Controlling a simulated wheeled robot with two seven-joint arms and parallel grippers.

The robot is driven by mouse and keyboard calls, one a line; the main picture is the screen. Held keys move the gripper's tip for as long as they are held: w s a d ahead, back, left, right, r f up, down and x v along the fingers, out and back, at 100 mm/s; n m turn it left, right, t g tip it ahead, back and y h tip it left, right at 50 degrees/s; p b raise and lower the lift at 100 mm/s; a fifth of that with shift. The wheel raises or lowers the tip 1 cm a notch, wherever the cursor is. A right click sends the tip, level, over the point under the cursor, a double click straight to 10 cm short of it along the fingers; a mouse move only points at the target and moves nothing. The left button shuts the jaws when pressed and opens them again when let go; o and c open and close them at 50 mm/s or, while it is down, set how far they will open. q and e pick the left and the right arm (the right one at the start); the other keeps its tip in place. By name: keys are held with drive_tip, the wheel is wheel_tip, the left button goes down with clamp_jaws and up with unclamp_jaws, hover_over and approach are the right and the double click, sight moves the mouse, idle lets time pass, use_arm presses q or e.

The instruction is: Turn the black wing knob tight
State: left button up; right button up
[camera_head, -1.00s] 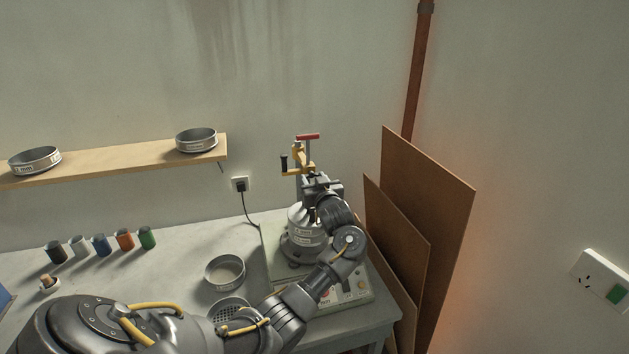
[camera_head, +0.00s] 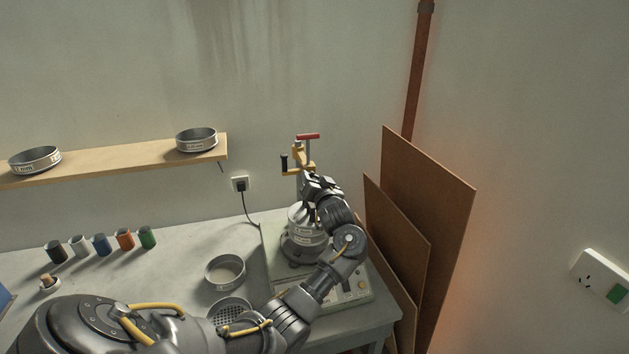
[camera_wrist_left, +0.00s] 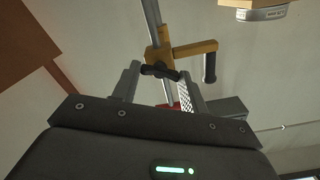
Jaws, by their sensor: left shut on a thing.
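The black wing knob (camera_wrist_left: 160,70) shows in the left wrist view, in front of the yellow clamp arm (camera_wrist_left: 182,50) and its metal rod. My left gripper (camera_wrist_left: 159,73) is shut on the knob, one finger at each end of the wings. In the head view my left gripper (camera_head: 318,186) sits above the stack of sieves (camera_head: 303,222) on the shaker and hides the knob. The yellow clamp (camera_head: 301,160), with a black crank handle and a red top handle (camera_head: 308,136), rises behind it. My right gripper is out of view.
The shaker base (camera_head: 355,290) stands at the bench's right end, beside leaning brown boards (camera_head: 425,200). Two loose sieves, one round pan (camera_head: 225,286) and one perforated, lie left of it. Several coloured cups (camera_head: 101,245) stand farther left. A wall shelf (camera_head: 110,161) holds two sieves.

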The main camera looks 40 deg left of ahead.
use_arm(q)
drive_tip(key=m, duration=1.2)
drive_tip(key=shift+m, duration=0.3)
drive_tip(key=shift+f, duration=0.1)
idle(0.3)
drive_tip(key=o, duration=1)
drive_tip(key=b+v, duration=0.2)
drive_tip(key=v, duration=0.9)
drive_tip(key=shift+b, duration=0.35)
